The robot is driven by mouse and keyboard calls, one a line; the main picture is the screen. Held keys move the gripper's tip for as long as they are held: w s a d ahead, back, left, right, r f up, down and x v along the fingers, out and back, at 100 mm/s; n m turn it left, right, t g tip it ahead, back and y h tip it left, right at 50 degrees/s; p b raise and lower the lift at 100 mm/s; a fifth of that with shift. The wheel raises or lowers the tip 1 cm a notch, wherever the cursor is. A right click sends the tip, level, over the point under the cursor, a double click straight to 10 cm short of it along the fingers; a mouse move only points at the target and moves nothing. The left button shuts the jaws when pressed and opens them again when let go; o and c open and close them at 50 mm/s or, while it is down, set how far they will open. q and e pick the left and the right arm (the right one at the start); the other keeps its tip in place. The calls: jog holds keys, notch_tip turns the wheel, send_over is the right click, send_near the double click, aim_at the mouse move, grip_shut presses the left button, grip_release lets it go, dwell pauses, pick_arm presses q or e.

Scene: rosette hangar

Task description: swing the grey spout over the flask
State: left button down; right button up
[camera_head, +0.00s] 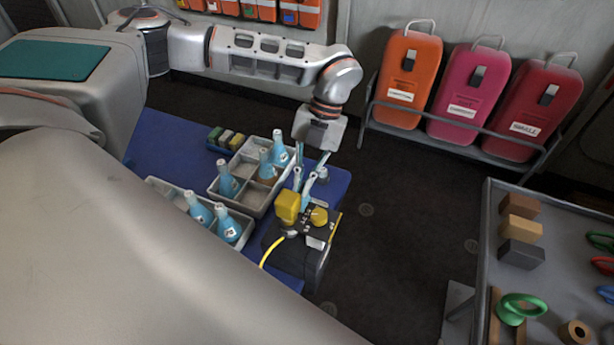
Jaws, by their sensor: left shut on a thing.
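My left gripper (310,166) reaches down from the grey wrist to the back of a small dark machine (293,254) with yellow parts, at the blue table's right end. Its fingers are closed on a slim pale grey piece, which looks like the spout; the fingers partly cover it. Pale blue, slender shapes stand just below the fingers, and I cannot tell which is the flask. Blue flasks stand in a grey divided tray, such as one flask (227,182), and in a nearer tray, such as another flask (228,228). My right gripper is out of view.
Orange, pink and red canisters stand in a rack at the back right. A grey bench (550,230) with blocks and rings is at the right. Dark floor lies between.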

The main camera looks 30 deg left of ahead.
pick_arm(q)
jog(key=c, duration=2.2)
grip_release()
jog(key=v, duration=1.2)
jog(key=shift+d, duration=0.1)
